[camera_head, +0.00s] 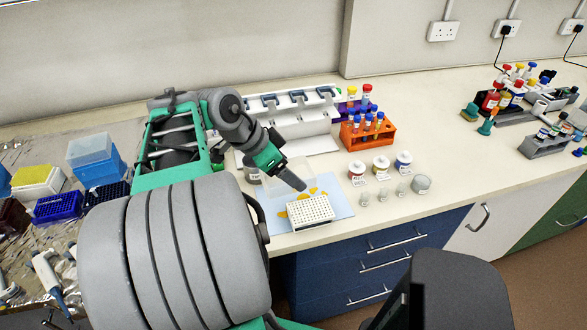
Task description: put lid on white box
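The white box (309,212), with rows of holes in its top, sits on a light blue mat (338,209) with yellow patches near the front edge of the bench. My gripper (298,184) points down to the right just behind and above the box. A clear, see-through lid-like piece (268,203) shows left of the box, beside and partly behind my gripper. Its outline is faint, and I cannot tell whether it touches the gripper or rests on the mat. The fingers appear edge-on as one dark shape, so their opening does not show.
Small jars (380,167) and clear vials stand right of the mat. An orange tube rack (368,133) and a white multi-slot rack (300,113) stand behind. Blue tip boxes (97,163) crowd the left. Bare bench lies to the right, beyond the jars.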

